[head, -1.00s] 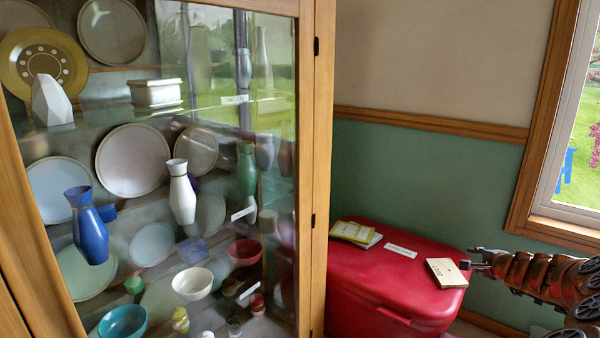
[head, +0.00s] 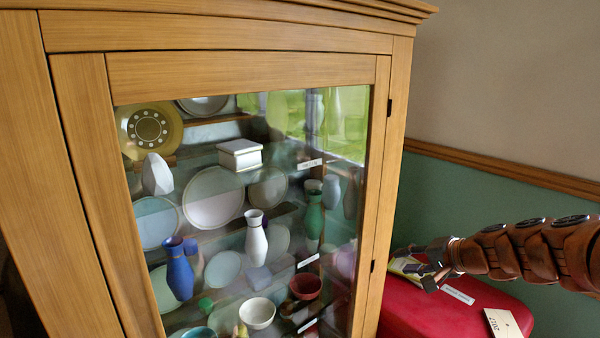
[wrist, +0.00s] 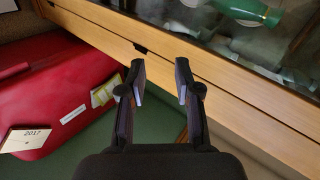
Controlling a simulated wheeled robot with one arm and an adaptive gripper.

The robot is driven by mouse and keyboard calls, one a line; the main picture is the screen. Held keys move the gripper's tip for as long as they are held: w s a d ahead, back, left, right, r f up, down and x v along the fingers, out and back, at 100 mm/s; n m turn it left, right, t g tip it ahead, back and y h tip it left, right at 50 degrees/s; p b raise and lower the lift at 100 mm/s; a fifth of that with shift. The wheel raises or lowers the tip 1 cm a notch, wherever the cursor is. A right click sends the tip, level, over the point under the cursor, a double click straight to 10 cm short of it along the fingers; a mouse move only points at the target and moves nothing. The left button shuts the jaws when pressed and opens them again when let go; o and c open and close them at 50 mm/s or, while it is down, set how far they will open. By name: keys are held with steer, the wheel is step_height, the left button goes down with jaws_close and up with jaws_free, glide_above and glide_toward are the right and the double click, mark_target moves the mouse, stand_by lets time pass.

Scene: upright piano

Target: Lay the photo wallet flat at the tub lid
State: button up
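A flat cream photo wallet marked 2017 (head: 506,323) lies on the red tub lid (head: 425,311) near its right part; the head frame's lower edge cuts it off. It also shows in the wrist view (wrist: 28,140) at the far left, lying on the red lid (wrist: 62,72). My gripper (head: 418,272) is in the air over the lid's left part, to the left of the wallet and apart from it. In the wrist view my gripper's two fingers (wrist: 160,82) stand apart with nothing between them.
A white label strip (head: 459,294) and a yellow-green booklet (head: 405,265) lie on the lid; my gripper partly hides the booklet. The wooden glass-fronted cabinet (head: 398,90) with vases and plates stands close to the left. The green wall (head: 470,190) is behind.

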steer(key=s+a+r+n+g+p, duration=0.3)
steer(key=s+a+r+p, duration=0.15)
steer(key=s+a, duration=0.35)
steer(key=s+a+r+n+g+p, duration=0.35)
steer(key=s+a+p, duration=0.2)
steer(key=s, duration=0.35)
steer(key=s+d+r+g+h+p, duration=0.1)
steer(key=s+d+r+h+p, duration=0.1)
steer(key=s, duration=0.5)
steer(key=s+d+r+n+g+h+p, duration=0.1)
steer(key=s+d+r+g+h+p, duration=0.1)
steer(key=s+p, duration=0.3)
steer(key=s+d+r+n+g+h+p, duration=0.1)
steer(key=s+d+r+h+p, duration=0.1)
steer(key=s, duration=0.8)
steer(key=shift+s+r+p, duration=0.2)
steer(key=shift+r+p, duration=0.25)
steer(key=shift+p, duration=0.5)
